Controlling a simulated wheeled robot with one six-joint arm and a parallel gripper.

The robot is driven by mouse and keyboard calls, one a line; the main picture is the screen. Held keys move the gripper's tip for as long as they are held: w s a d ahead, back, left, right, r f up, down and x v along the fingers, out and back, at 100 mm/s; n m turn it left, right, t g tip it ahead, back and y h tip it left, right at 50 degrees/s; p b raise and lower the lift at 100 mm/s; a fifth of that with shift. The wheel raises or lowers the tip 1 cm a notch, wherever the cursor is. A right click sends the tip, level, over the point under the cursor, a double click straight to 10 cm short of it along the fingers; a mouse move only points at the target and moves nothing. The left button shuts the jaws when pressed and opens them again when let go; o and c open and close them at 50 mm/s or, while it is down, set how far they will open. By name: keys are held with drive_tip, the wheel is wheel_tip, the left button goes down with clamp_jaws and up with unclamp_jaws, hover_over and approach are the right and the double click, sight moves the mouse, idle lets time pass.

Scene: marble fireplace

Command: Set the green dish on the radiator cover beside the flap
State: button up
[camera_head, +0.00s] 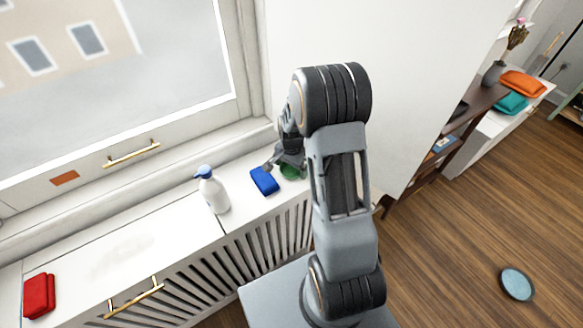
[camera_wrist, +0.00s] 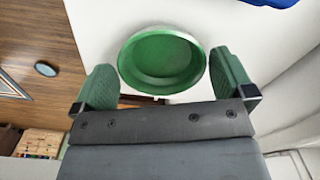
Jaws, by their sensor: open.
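The round green dish (camera_head: 290,172) is at the right end of the white radiator cover (camera_head: 250,210). In the wrist view the dish (camera_wrist: 160,55) appears upright on the white top. My gripper (camera_head: 286,163) is over the dish and partly hides it in the head view. In the wrist view its two green fingers (camera_wrist: 165,85) are spread to the left and right of the dish, with visible gaps. The flap (camera_head: 110,255), with a brass handle at its front, forms the left part of the cover's top, beyond a seam.
A blue cloth-like block (camera_head: 264,181) lies just left of the dish. A folded red cloth (camera_head: 39,295) is at the far left. The window sill and wall bound the back. A pale blue disc (camera_head: 516,283) is on the floor.

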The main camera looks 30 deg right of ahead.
sight(291, 172)
wheel_tip(291, 172, up, 11)
drive_tip(key=s+a+r+n+t, duration=0.1)
drive_tip(key=s+a+r+n, duration=0.3)
drive_tip(key=s, duration=0.4)
drive_tip(key=s+a+r+n+t, duration=0.2)
drive_tip(key=s+a+r+n, duration=0.3)
drive_tip(key=s+n, duration=0.3)
drive_tip(key=shift+a+p, duration=0.3)
drive_tip(key=shift+a, duration=0.1)
drive_tip(key=shift+r, duration=0.15)
drive_tip(key=shift+t, duration=0.3)
wheel_tip(291, 172, up, 5)
drive_tip(key=p, duration=0.4)
drive_tip(key=shift+s+f, duration=0.1)
drive_tip(key=shift+f, duration=0.1)
